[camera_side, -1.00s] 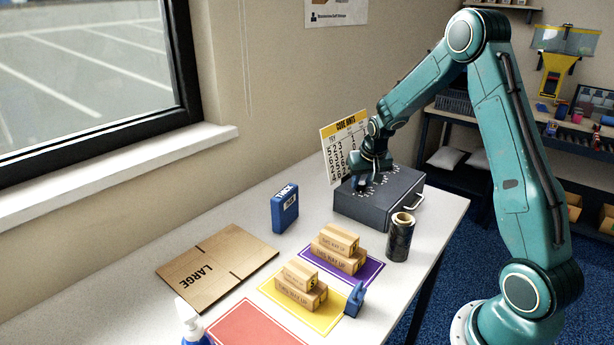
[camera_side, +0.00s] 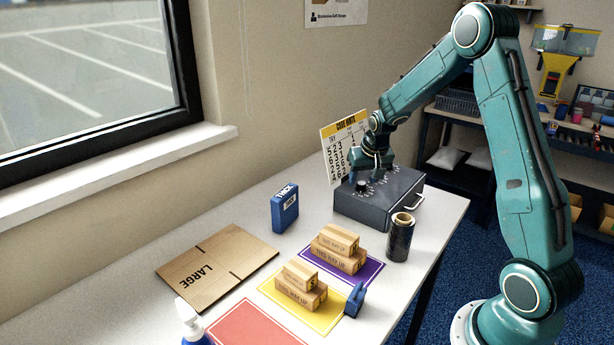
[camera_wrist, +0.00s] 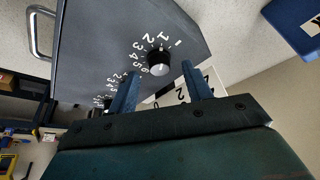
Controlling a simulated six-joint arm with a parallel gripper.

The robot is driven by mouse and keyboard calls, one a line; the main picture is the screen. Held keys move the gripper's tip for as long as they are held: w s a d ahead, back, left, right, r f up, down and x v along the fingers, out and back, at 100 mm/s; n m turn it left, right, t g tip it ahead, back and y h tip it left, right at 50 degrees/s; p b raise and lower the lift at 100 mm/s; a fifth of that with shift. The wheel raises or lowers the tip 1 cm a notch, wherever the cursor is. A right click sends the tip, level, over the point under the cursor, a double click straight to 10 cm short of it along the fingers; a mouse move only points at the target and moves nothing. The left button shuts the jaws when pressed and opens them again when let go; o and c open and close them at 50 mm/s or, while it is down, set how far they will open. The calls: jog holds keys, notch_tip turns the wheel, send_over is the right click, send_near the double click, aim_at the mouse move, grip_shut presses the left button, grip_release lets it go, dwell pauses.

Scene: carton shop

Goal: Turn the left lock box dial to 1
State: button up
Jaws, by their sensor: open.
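The lock box (camera_side: 372,212) is a dark grey case at the back of the table, with dials and white numbers on top. Its left dial (camera_side: 361,186) is a black knob, clear of the fingers in the side view. A second dial (camera_wrist: 107,101) is partly hidden behind a finger.
The code hints card (camera_side: 345,148) stands behind the box. A blue pack (camera_side: 285,209) stands to its left and a dark roll (camera_side: 400,238) in front. Small cartons (camera_side: 340,248) sit on coloured mats nearer the camera. A flat carton (camera_side: 216,265) lies at left.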

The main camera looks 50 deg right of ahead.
jog(key=v, duration=1.2)
jog(key=shift+a+r, duration=0.1)
jog(key=shift+r, duration=0.05)
jog(key=s+a+r+n+t+y, duration=0.1)
jog(key=s+a+r+n, duration=0.1)
jog(key=s+a+r, duration=0.45)
jog(key=s+a+r+n, duration=0.1)
jog(key=s+a+n, duration=0.15)
jog(key=a, duration=0.65)
jog(key=s+a+n, duration=0.1)
jog(key=s+a, duration=0.2)
jog(key=s, duration=0.3)
jog(key=s+a+f+n+t+y, duration=0.1)
jog(key=s+a+n, duration=0.1)
jog(key=s+a, duration=0.2)
jog(key=s, duration=0.3)
jog(key=shift+y, duration=0.3)
jog(key=shift+w+a, duration=0.1)
jog(key=shift+w, duration=0.05)
